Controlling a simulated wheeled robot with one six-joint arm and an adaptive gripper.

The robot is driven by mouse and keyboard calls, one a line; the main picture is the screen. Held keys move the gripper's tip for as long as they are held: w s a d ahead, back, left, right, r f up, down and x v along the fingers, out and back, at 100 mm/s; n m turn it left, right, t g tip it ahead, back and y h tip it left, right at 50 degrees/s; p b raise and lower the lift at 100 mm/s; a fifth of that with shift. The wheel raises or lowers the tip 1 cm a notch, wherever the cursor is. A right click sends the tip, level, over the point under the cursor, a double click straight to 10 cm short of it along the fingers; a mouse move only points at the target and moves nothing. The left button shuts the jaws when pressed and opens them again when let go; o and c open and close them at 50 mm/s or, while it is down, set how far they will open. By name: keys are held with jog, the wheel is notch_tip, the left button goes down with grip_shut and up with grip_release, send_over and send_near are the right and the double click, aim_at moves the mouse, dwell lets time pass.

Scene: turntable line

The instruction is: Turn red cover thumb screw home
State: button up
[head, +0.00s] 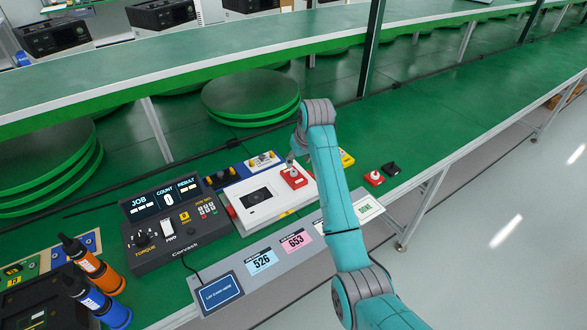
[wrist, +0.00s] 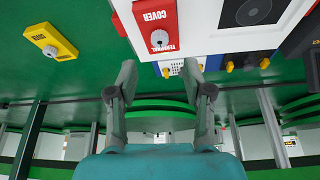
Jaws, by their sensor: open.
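The red cover (head: 297,181) sits on the right part of a white device (head: 272,208) on the green bench. In the wrist view the red cover (wrist: 155,14) carries the words "TERMINAL COVER". Its pale grey ridged thumb screw (wrist: 158,38) shows at the cover's near edge. My gripper (wrist: 160,72) is open and empty, its two fingers spread apart. In the picture the thumb screw lies just above the gap between the fingertips. Whether a finger touches the screw cannot be told.
A yellow cover (head: 346,158) with its own knob lies right of the device. A red piece (head: 374,178) and a black piece (head: 391,168) stand farther right. The bench farther right is clear.

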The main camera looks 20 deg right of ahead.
aim_at(294, 172)
jog(key=x, duration=0.7)
jog(key=shift+w+f, duration=0.1)
jog(key=shift+f, duration=0.1)
grip_shut()
